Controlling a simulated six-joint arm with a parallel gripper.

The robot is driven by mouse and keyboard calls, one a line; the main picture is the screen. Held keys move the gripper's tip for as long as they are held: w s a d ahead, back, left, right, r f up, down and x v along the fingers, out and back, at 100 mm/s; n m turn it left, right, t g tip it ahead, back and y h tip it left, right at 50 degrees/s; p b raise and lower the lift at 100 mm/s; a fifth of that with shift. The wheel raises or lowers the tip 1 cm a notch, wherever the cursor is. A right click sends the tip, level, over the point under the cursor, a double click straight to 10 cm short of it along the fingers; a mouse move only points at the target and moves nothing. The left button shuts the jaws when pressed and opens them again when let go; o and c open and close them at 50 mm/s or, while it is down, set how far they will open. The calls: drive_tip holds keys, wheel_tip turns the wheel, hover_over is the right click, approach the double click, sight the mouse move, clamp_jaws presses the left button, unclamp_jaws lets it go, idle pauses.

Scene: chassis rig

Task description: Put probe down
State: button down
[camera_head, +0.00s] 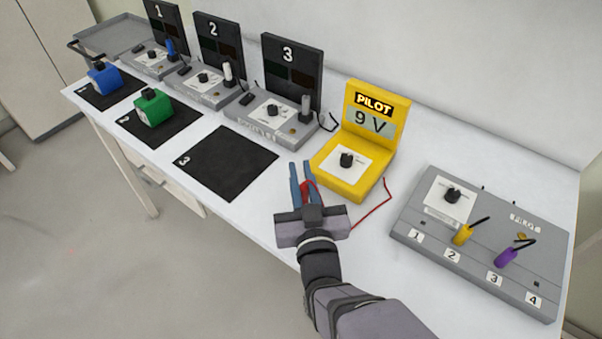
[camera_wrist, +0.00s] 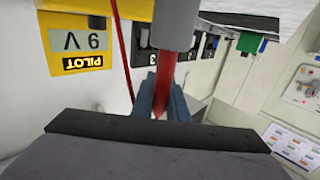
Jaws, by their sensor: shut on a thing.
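My gripper (camera_head: 300,184) is shut on a red probe (camera_head: 309,187) with a red lead. In the wrist view the red probe (camera_wrist: 164,82) sits between the blue fingers (camera_wrist: 160,98), and a grey cylindrical part shows at its top end. The gripper is over the front part of the white table, just left of the yellow pilot meter (camera_head: 343,172), which reads 9 V. The red lead runs from near the gripper to the meter's right side. The meter (camera_wrist: 75,40) also shows in the wrist view. I cannot tell whether the probe touches the table.
An empty black mat (camera_head: 227,162) marked 3 lies left of the gripper. A green block (camera_head: 153,108) and a blue block (camera_head: 105,79) stand on the mats beyond. Grey numbered stations (camera_head: 272,118) line the back. A grey pilot panel (camera_head: 480,240) with yellow and purple plugs is at right.

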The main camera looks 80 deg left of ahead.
drive_tip(key=c, duration=1.7)
unclamp_jaws()
drive_tip(key=shift+c, duration=0.2)
drive_tip(key=shift+r+p, duration=0.2)
drive_tip(key=shift+p, duration=0.15)
drive_tip(key=d+b, duration=0.2)
drive_tip(key=d, duration=1)
drive_tip(key=shift+w+f, duration=0.1)
